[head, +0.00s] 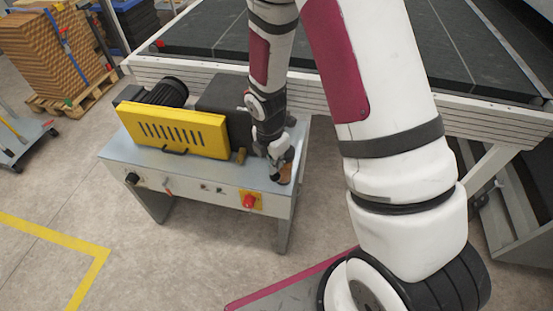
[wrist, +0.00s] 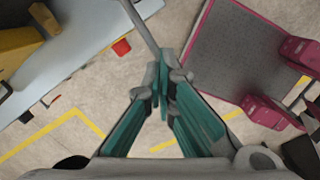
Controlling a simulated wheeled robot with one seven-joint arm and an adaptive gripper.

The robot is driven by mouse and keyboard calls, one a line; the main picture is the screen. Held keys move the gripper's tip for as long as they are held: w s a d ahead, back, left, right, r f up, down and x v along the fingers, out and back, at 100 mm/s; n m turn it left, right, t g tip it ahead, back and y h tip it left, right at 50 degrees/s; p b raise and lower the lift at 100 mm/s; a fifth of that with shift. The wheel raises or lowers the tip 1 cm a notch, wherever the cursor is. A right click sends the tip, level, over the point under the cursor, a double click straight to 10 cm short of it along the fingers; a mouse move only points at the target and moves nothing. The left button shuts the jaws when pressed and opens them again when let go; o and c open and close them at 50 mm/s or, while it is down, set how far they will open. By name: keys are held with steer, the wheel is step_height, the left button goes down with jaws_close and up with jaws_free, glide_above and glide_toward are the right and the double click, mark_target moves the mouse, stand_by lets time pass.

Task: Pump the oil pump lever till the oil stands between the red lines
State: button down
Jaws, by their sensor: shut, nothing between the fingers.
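The grey machine bench (head: 160,163) stands left of centre in the head view. My gripper (head: 275,163) is low over its right end, partly hidden by my own wrist. In the wrist view my gripper (wrist: 162,82) has its teal fingers together with nothing between them. A thin grey rod (wrist: 141,24), which looks like the pump lever, runs from the top edge down to the fingertips. I cannot tell whether it touches them. A small brown-orange part (head: 284,176) shows just beside my gripper. The oil level and the red lines cannot be made out.
A yellow guard (head: 175,131), a black motor (head: 167,92) and a dark box (head: 222,95) stand on the bench. Its front carries a red knob (head: 249,201). A long conveyor frame (head: 215,73) is behind. The floor in front is clear.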

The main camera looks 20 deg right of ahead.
steer(key=a, duration=0.1)
steer(key=s+a+r+p, duration=0.1)
steer(key=shift+s+a, duration=0.1)
steer(key=shift+a, duration=0.3)
steer(key=shift+r, duration=0.1)
step_height(320, 180, up, 12)
steer(key=a, duration=0.1)
steer(key=shift+s, duration=0.2)
steer(key=shift+a, duration=0.1)
stand_by(0.5)
stand_by(0.5)
